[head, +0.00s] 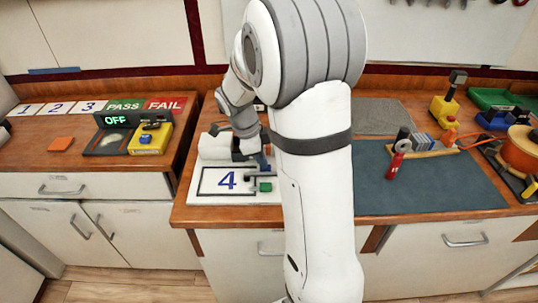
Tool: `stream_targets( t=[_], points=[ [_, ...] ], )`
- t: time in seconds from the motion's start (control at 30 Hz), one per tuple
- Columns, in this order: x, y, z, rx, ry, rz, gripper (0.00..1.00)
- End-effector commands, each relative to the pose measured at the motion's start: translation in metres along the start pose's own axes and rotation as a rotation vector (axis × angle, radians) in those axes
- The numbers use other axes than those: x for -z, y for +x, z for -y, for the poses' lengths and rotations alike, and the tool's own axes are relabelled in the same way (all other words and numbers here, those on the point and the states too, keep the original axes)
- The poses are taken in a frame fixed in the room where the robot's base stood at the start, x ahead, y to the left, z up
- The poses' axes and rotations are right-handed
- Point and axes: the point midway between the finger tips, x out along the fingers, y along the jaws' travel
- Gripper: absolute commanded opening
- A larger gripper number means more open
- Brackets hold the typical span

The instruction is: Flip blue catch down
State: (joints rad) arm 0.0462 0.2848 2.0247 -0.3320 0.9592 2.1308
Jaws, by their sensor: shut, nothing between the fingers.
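A white board (198,184) with a framed blue number 4 lies on the wooden counter at the left of my arm. At its right side, a small blue part (265,167), which looks like the blue catch, shows beside a green block (265,187). Whether the catch stands up or lies down is too small to tell. My gripper (262,172) is shut and empty, close to the blue part. Contact cannot be told. My arm hides the board's right end.
A dark blue-grey mat (430,190) with a red-handled tool (397,160) lies to the right. A yellow switch box (150,138) and an OFF display (115,120) stand on the left counter. A gap separates the two counters.

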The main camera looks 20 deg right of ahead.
Motion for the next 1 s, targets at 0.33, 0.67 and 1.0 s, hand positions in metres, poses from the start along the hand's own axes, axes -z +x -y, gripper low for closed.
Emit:
stream_targets(
  t=[0.33,0.67,1.0],
  points=[
    [0.013,-0.051,0.0,0.005,0.002,0.002,0.0],
    [0.013,-0.119,-0.001,0.004,0.002,0.001,0.0],
    [0.013,-0.138,-0.001,0.0,0.001,0.0,0.0]
  ],
)
